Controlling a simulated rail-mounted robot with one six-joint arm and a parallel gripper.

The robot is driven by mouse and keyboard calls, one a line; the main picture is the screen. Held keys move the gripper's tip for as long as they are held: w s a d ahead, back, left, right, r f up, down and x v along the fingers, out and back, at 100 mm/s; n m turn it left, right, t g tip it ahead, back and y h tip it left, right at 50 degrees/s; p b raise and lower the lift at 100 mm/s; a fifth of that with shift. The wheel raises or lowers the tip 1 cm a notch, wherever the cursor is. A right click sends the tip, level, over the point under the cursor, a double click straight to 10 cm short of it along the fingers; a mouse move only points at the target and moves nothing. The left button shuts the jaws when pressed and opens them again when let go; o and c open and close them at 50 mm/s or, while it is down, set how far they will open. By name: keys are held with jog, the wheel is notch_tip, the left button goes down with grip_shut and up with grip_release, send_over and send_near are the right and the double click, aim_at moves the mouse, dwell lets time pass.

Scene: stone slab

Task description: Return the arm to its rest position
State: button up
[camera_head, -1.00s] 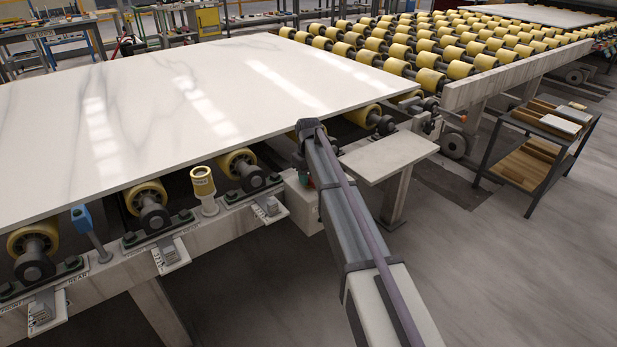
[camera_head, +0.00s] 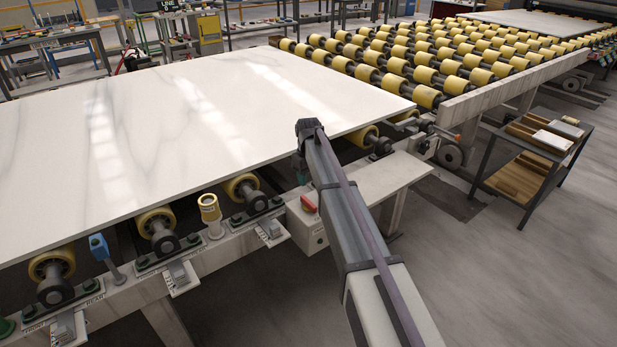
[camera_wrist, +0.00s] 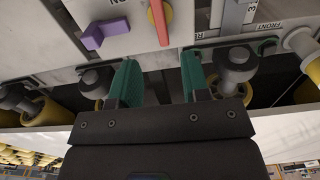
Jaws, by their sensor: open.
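My arm reaches from the bottom right of the head view towards the near edge of the white marbled slab (camera_head: 150,120). My gripper is mostly hidden behind my arm in the head view. In the wrist view my gripper (camera_wrist: 160,78) shows two green fingers set well apart, with nothing between them. Beyond the fingers are a grey-white control box (camera_wrist: 125,25) with a red handle (camera_wrist: 158,22) and a purple switch (camera_wrist: 105,31). I cannot tell the distance between the fingers and the box.
The slab lies on a roller frame with yellow rollers (camera_head: 155,222) along its near edge. A control box with a red knob (camera_head: 309,203) stands close to my arm. A flat white shelf (camera_head: 385,180) and a dark cart (camera_head: 535,160) are at the right. Open floor (camera_head: 480,290) lies at lower right.

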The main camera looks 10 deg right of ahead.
jog(key=s+r+m+p, duration=0.1)
jog(key=s+r+p, duration=0.1)
jog(key=s, duration=1)
jog(key=s+r+m+p, duration=0.2)
jog(key=s+r+p, duration=0.1)
jog(key=s, duration=0.9)
jog(key=s+r+m+p, duration=0.1)
jog(key=s+r+p, duration=0.1)
jog(key=s, duration=1)
jog(key=shift+s+r+m+p, duration=0.25)
jog(key=shift+r+m+p, duration=0.15)
jog(key=shift+r, duration=0.15)
jog(key=shift+d, duration=0.1)
